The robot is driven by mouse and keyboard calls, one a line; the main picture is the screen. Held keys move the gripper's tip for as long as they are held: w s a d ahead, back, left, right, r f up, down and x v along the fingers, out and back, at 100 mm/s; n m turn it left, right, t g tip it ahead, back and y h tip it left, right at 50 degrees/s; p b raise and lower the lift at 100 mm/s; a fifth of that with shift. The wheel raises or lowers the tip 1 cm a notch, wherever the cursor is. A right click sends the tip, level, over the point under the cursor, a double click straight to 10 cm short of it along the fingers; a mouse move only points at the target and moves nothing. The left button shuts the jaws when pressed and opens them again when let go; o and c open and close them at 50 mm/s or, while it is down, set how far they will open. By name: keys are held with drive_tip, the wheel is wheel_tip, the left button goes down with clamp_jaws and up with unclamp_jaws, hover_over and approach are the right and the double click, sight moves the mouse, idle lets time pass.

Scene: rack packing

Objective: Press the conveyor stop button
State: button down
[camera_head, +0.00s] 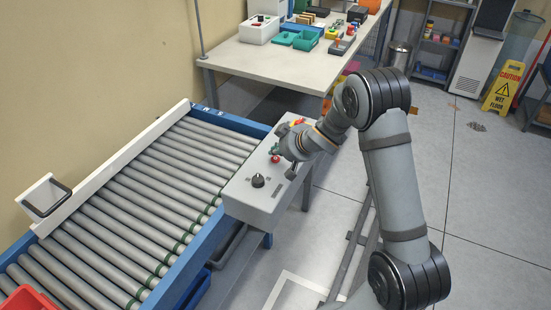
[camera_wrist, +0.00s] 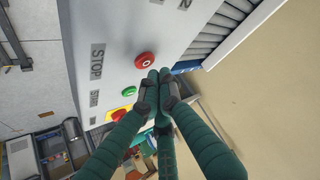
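The conveyor's grey control box (camera_head: 262,200) stands beside the roller conveyor. Its red button (camera_wrist: 145,61), marked with a white ring, lines up with the STOP label (camera_wrist: 97,62); in the head view the red button (camera_head: 275,159) shows just by my fingertips. A green button (camera_wrist: 130,91) sits beside it. A larger red button on a yellow base (camera_wrist: 120,115) is partly hidden by my fingers. My gripper (camera_wrist: 160,78) has its teal fingers brought together, with nothing seen between them. The tips are close beside the red button; I cannot tell whether they touch it.
A black knob (camera_head: 258,181) rises from the box's near end. The roller conveyor (camera_head: 150,180) lies to the left, with a white side rail (camera_head: 110,168). A table (camera_head: 295,62) with bins stands behind. Open floor (camera_head: 480,200) lies to the right.

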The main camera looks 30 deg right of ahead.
sight(276, 160)
idle(0.5)
drive_tip(key=shift+f+b, duration=0.4)
drive_tip(key=shift+f, duration=0.05)
drive_tip(key=shift+f+b, duration=0.35)
drive_tip(key=shift+b, duration=0.05)
idle(0.5)
drive_tip(key=shift+r, duration=0.1)
drive_tip(key=shift+r+p, duration=0.7)
drive_tip(key=shift+p, duration=0.1)
wheel_tip(276, 160, up, 5)
drive_tip(key=p, duration=0.4)
drive_tip(key=shift+p, duration=0.3)
drive_tip(key=shift+f, duration=0.15)
idle(0.3)
